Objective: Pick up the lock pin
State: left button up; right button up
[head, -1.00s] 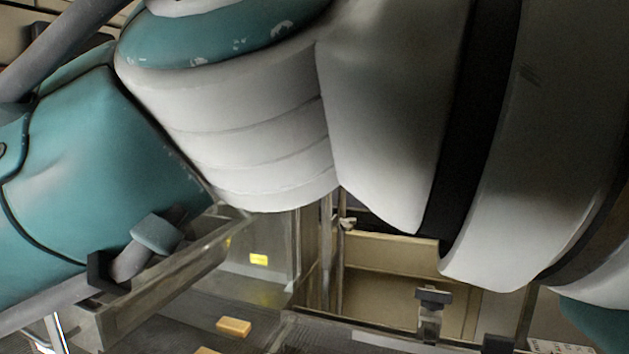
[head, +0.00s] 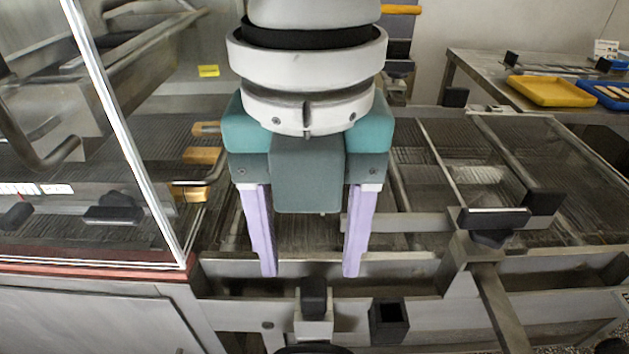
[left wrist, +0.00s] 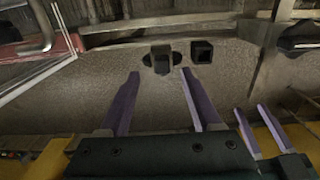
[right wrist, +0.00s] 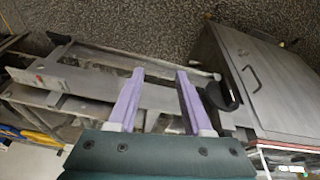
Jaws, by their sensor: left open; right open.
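A black-headed pin in a pale metal block (head: 314,303), which looks like the lock pin, stands upright at the machine's front rail. Its dark head also shows in the left wrist view (left wrist: 161,62). My left gripper (head: 307,272) is open and empty, its lilac fingers pointing down just behind and above the pin in the head view. In the left wrist view the pin head appears between and beyond the fingertips. My right gripper (right wrist: 160,71) is open and empty; its fingers also show at the right of the left wrist view (left wrist: 252,108).
A square black socket (head: 389,321) sits right of the pin. A clamp with a black handle (head: 495,217) stands farther right. A clear panel (head: 110,110) encloses the left side. Yellow (head: 551,91) and blue (head: 606,94) trays lie on a back table.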

aim_at(313, 287)
pick_arm(q)
notch_tip(313, 287, down, 4)
jog(key=shift+s+d, duration=0.1)
jog(key=shift+d, duration=0.05)
grip_shut()
dwell(0.5)
